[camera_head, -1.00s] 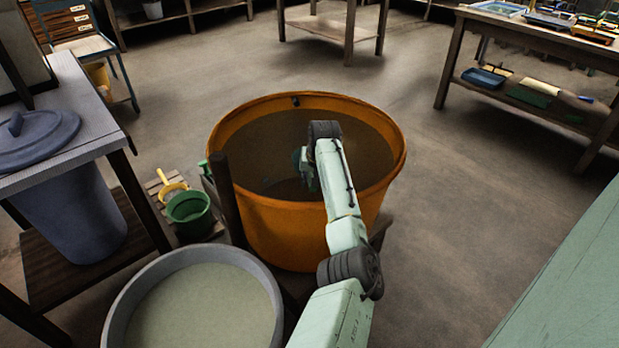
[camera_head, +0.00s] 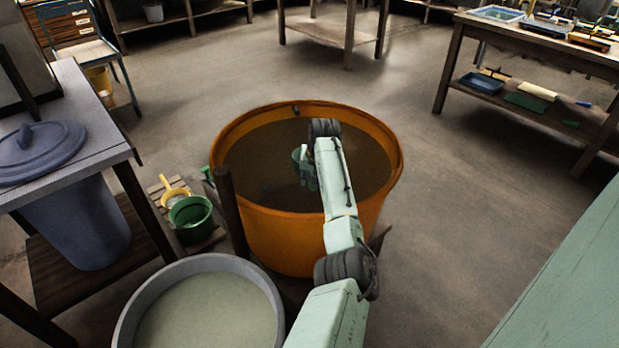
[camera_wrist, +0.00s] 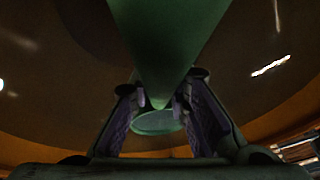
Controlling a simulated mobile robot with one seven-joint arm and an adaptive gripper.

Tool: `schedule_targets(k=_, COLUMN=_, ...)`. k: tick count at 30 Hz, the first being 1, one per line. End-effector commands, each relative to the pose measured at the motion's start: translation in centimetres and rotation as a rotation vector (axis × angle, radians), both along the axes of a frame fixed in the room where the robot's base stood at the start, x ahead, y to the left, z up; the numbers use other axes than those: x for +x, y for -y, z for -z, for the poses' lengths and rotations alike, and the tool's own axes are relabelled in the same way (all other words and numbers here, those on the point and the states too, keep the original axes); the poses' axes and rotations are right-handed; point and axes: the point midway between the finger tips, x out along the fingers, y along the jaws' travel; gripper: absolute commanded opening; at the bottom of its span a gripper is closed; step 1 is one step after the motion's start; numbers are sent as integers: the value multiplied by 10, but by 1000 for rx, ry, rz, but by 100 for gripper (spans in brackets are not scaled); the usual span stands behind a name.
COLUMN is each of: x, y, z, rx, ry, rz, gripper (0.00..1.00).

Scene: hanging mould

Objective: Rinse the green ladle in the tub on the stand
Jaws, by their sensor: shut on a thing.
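The green ladle (camera_wrist: 168,45) fills the top middle of the wrist view and narrows down to my gripper (camera_wrist: 158,103). My gripper is shut on it, with a dark finger on either side. A green rounded part (camera_wrist: 158,123) shows between and beyond the fingers. In the head view my gripper (camera_head: 309,178) is over the orange tub (camera_head: 285,235), inside its rim outline, and mostly hidden by my arm. A small dark-green patch beside it may be the ladle. The tub holds dark brown liquid; I cannot tell whether the ladle touches it.
A grey tub (camera_head: 133,302) of pale liquid stands at the front left. A green bucket (camera_head: 190,218) and a yellow scoop (camera_head: 174,193) sit on slats beside a dark post (camera_head: 230,212). A table with a blue lidded bin is left. Floor to the right is clear.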

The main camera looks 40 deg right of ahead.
Motion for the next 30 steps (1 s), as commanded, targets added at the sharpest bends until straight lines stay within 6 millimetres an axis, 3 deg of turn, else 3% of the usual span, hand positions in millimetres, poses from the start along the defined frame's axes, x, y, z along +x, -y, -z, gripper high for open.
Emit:
schedule_targets(k=1, x=1, y=0, z=-10, rx=-1, ry=3, rz=-1, gripper=0)
schedule_targets(k=30, x=1, y=0, z=-96, rx=-1, ry=3, rz=-1, gripper=0)
